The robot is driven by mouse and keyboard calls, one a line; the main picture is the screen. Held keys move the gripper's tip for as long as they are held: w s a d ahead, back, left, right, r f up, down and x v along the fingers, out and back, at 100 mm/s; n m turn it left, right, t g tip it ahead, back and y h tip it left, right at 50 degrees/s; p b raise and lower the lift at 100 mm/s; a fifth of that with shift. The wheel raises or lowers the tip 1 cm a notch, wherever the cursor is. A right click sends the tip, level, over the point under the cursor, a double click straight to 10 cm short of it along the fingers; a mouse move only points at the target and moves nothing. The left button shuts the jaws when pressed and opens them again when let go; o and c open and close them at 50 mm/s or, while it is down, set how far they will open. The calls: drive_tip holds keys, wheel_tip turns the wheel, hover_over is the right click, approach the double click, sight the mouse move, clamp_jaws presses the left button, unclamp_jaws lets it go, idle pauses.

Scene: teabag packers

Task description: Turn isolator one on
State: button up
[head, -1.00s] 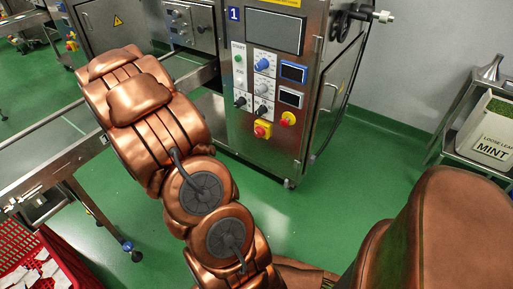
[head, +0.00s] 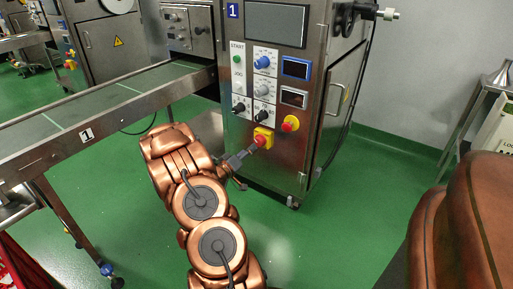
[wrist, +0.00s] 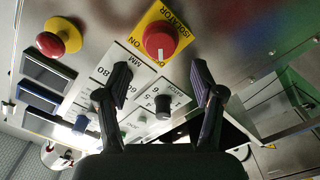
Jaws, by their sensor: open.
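Isolator one is a red rotary knob (head: 261,140) on a yellow plate, low on the front panel of the steel machine marked 1 (head: 268,170). In the wrist view the red knob (wrist: 160,41) sits on its yellow plate (wrist: 183,14) lettered ISOLATOR and ON. My gripper (head: 250,150) is just in front of the isolator in the head view. In the wrist view my gripper (wrist: 161,78) is open and empty, its two fingers spread either side below the knob, apparently not touching it.
A red mushroom button (head: 290,123) on yellow is right of the isolator. Black dials (head: 239,107) and a blue dial (head: 262,62) are above. A conveyor (head: 120,101) runs left of the machine. A steel stand (head: 478,115) is at right; green floor lies between.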

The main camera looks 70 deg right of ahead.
sight(257, 143)
drive_tip(key=shift+b+x, duration=1.3)
drive_tip(key=shift+x, duration=2.1)
drive_tip(key=c, duration=1.1)
